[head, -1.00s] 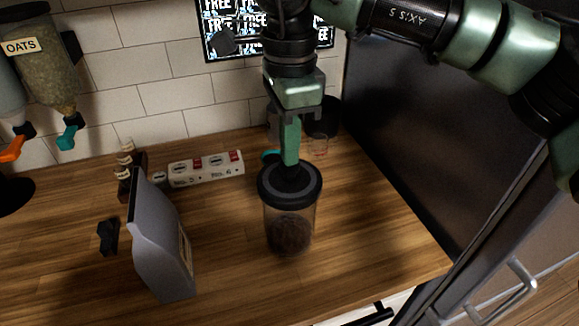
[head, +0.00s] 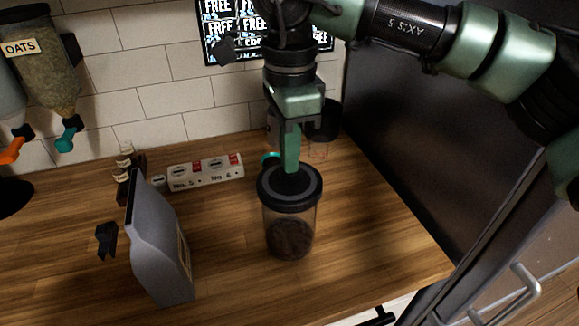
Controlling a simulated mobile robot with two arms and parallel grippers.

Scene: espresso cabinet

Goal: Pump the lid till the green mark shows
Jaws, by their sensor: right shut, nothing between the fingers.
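A clear canister (head: 290,222) with dark contents at its bottom stands upright on the wooden counter. Its black lid (head: 290,190) has a lighter ring around the middle. My right gripper (head: 291,172) is shut and empty, pointing down at the centre of the lid. Its tips are at or just above the lid; I cannot tell whether they touch. No green mark shows on the lid; the gripper hides part of its centre. My left gripper is out of view.
A grey bag (head: 160,245) stands left of the canister. An oats dispenser (head: 40,75) hangs at upper left. A dark fridge side (head: 400,130) bounds the right.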

